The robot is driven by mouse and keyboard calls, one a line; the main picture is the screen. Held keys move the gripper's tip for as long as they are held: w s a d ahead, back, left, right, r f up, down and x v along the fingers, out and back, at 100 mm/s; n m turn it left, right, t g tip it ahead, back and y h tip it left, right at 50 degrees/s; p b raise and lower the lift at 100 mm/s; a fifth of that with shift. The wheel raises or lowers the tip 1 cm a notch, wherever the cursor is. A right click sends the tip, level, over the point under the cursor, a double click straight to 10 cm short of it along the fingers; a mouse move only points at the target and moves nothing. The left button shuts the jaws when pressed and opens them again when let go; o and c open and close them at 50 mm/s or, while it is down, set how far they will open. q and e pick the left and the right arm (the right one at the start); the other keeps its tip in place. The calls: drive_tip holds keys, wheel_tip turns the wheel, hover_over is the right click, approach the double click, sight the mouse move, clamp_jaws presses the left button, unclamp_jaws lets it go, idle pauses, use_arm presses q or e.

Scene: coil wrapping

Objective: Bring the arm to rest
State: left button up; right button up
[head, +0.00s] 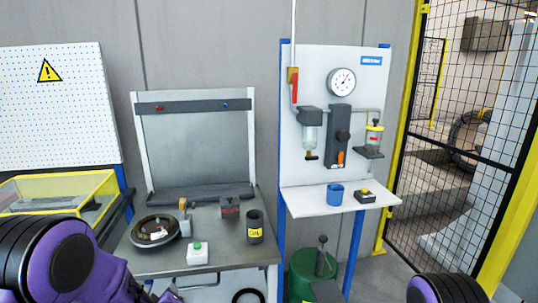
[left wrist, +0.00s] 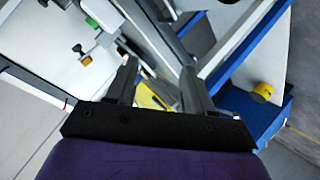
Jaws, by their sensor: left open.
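My left arm (head: 70,262) comes in at the lower left of the head view, and the end of its gripper is mostly cut off by the bottom edge. In the left wrist view my left gripper (left wrist: 158,75) has its two fingers apart with nothing between them. Yellow and grey structure shows well beyond the fingers. My right arm (head: 445,289) shows only as a purple and black link at the bottom right of the head view. Its gripper is out of view.
A grey workbench (head: 225,240) holds a dark round coil (head: 155,231), a white button box (head: 197,253) and a dark cup (head: 255,226). A white shelf (head: 300,204) bears a blue cup (head: 335,194). A green bin (head: 303,274) stands below. A yellow-framed case (head: 60,188) is at left.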

use_arm(q)
drive_tip(key=s+f+m+g+b, duration=0.1)
drive_tip(key=s+f+g, duration=0.1)
drive_tip(key=s+f, duration=0.5)
drive_tip(key=s+a+f+m+g+b, duration=0.1)
drive_tip(key=s+f, duration=0.7)
drive_tip(key=s, duration=0.9)
drive_tip(key=s+f+m+g+b, duration=0.2)
drive_tip(key=s+f+g, duration=0.3)
drive_tip(key=s, duration=0.7)
wheel_tip(320, 180, down, 2)
drive_tip(key=shift+s+a+f+m+h, duration=0.15)
drive_tip(key=shift+a+m+h, duration=0.25)
drive_tip(key=shift+m, duration=0.2)
